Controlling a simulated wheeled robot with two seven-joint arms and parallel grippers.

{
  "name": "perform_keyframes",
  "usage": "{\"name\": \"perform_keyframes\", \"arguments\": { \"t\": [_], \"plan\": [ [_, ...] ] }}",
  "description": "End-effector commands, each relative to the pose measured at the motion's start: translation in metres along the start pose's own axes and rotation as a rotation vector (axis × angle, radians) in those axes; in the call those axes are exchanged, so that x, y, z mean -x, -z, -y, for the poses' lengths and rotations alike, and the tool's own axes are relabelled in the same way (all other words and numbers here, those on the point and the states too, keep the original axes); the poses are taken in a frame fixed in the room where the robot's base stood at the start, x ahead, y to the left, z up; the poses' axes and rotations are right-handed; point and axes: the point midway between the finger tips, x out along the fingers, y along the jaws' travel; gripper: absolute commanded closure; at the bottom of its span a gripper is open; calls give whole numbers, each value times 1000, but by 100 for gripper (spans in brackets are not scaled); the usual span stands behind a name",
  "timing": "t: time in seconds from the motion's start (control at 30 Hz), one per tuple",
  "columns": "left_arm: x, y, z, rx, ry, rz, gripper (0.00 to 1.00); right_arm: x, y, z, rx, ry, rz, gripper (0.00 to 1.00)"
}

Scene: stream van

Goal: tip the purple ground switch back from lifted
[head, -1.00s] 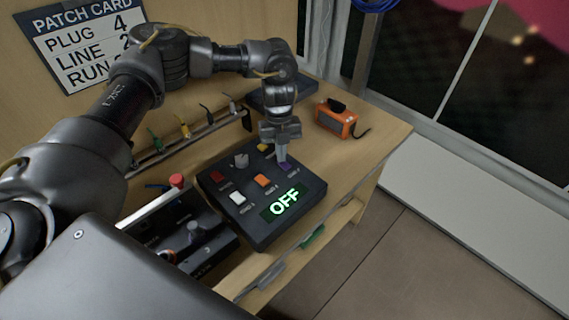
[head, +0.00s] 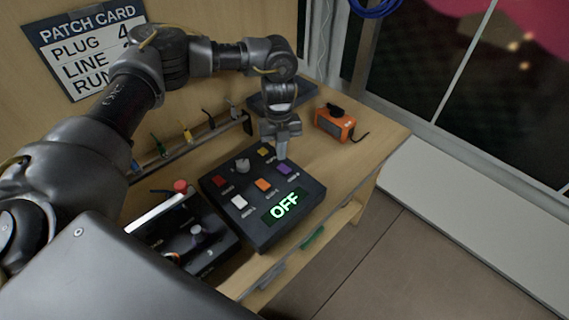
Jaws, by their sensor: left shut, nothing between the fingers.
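The purple ground switch (head: 284,169) is a small purple rocker at the right of the black switch box (head: 262,226). Whether it is tilted is too small to tell. My left gripper (head: 281,157) points down just behind the purple switch, shut and empty. Its fingertips are close to the switch; I cannot tell if they touch it. My right gripper is not in view.
Yellow (head: 263,151), orange (head: 263,185), red (head: 221,181) and white (head: 239,202) switches and a grey knob (head: 242,165) share the box. An orange device (head: 334,123) stands behind right.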

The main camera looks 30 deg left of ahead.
Motion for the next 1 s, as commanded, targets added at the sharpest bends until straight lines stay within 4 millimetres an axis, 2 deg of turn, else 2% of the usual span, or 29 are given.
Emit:
{"name": "perform_keyframes", "arguments": {
  "t": [0.03, 0.37, 1.0],
  "plan": [
    [8, 1, 0, 0, 0, 0, 100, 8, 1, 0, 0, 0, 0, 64],
    [34, 5, 0, 0, 0, 0, 100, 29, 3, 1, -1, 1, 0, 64],
    [34, 5, 0, 0, 0, 0, 100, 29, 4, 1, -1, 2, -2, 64]
  ]
}}
